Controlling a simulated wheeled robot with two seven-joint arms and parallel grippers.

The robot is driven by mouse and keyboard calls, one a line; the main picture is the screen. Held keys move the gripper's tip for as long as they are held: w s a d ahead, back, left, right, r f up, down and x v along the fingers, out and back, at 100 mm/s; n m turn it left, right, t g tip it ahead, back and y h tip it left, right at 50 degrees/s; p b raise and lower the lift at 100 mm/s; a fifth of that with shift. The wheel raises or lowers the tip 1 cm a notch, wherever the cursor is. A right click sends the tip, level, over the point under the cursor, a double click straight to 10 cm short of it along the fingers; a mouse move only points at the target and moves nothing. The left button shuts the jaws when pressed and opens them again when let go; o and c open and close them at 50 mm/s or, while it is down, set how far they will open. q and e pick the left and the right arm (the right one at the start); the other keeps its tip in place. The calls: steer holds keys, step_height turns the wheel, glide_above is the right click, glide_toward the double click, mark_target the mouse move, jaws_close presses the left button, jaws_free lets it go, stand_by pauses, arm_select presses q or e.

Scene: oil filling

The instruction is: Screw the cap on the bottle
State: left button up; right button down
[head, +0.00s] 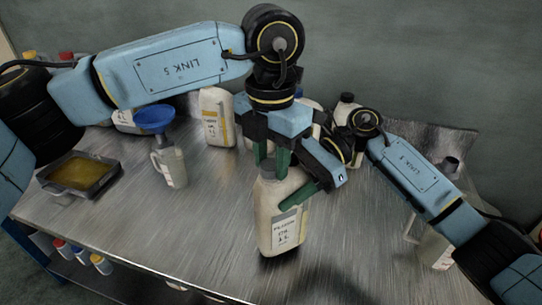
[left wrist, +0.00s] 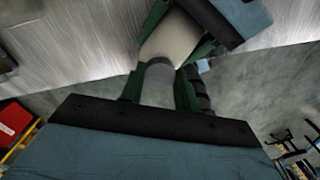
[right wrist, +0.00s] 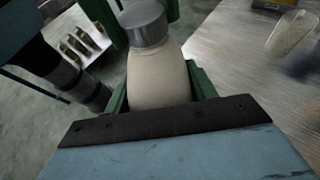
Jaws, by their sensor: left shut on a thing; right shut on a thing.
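A cream oil bottle (head: 281,225) with a label stands upright near the middle of the table in the head view. It also shows in the left wrist view (left wrist: 170,40) and the right wrist view (right wrist: 158,75). A grey cap (right wrist: 143,22) sits on the bottle's top, with no clear gap between them; it shows in the left wrist view (left wrist: 157,82) too. My left gripper (head: 270,165) points down from above and is shut on the cap. My right gripper (head: 292,195) is shut around the bottle's body from the right. Threads are hidden.
A blue funnel (head: 154,119) sits over a white jug (head: 170,167) at the left. An oil-filled tray (head: 85,174) lies farther left. A white bottle (head: 217,118) stands behind, with other bottles partly hidden by my arms. The table's front (head: 190,235) is clear.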

arm_select(q)
steer(key=m, duration=0.7)
steer(key=shift+m, duration=0.4)
steer(key=m, duration=0.3)
steer(key=shift+m, duration=0.4)
steer(key=m, duration=1.4)
steer(key=o, duration=1.1)
